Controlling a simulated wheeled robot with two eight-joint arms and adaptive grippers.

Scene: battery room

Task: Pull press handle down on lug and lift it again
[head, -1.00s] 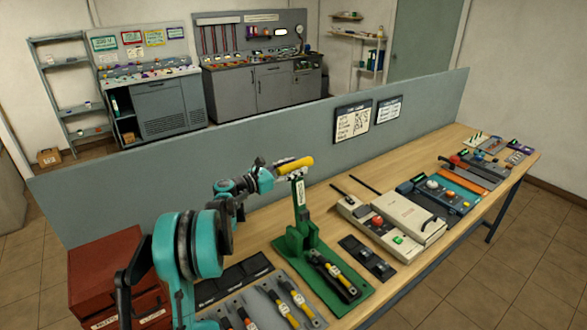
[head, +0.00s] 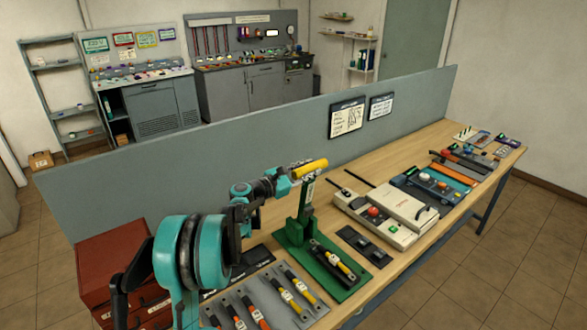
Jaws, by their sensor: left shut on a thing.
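The green press (head: 303,208) stands on a green base plate (head: 348,287) on the workbench. Its yellow handle (head: 312,168) is at the top of the arm, high above the base. My left gripper (head: 300,176) is shut on the handle's left part; its fingers are small and partly hidden there. The press arm leans slightly to the right. A black and yellow tool (head: 337,262) lies on the front of the base plate. I cannot make out the lug at the press. My right gripper is not in view.
Cable tools lie on a grey mat (head: 262,302) in front of my left arm. A dark tray (head: 366,246) and a beige device (head: 402,206) stand right of the press. A grey partition (head: 250,145) runs behind the bench. A red cabinet (head: 108,250) is at left.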

